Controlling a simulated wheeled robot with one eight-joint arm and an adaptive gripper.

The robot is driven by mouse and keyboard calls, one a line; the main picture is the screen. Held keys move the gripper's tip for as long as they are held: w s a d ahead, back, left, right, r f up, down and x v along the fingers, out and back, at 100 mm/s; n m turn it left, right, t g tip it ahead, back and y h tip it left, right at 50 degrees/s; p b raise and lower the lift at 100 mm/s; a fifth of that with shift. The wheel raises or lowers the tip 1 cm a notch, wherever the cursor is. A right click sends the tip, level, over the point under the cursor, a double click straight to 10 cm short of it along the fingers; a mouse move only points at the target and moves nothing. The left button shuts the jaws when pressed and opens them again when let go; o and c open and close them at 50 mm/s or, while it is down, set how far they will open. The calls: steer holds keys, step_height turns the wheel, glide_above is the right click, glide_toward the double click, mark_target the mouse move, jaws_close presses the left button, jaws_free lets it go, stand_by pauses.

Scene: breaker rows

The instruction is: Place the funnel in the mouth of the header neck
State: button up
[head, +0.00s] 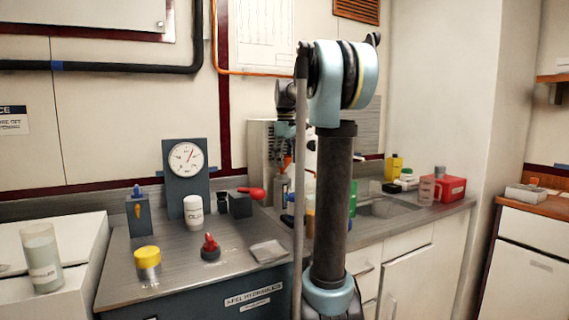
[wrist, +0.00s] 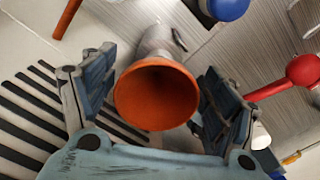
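The orange funnel (wrist: 155,95) shows in the wrist view with its wide mouth facing the camera, between my two blue finger pads. A grey cylindrical body (wrist: 158,40) lies beyond it, and I cannot tell whether the funnel rests in it. My gripper (wrist: 160,63) is open, its fingers on either side of the funnel with a gap visible near the tips. In the head view, a small orange part of the funnel (head: 287,162) shows above a grey bottle (head: 281,188), left of my arm. I cannot clearly identify the header neck; my arm hides part of the counter.
On the left bench stand a gauge (head: 186,158), a white container (head: 194,212), a yellow-topped can (head: 148,262), a red knob (head: 210,245) and a red lever (head: 250,192). A red container (head: 450,187) stands beyond the sink (head: 388,207).

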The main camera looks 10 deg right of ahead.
mark_target(285, 168)
steer(key=shift+r, duration=0.1)
step_height(285, 168, up, 12)
stand_by(0.7)
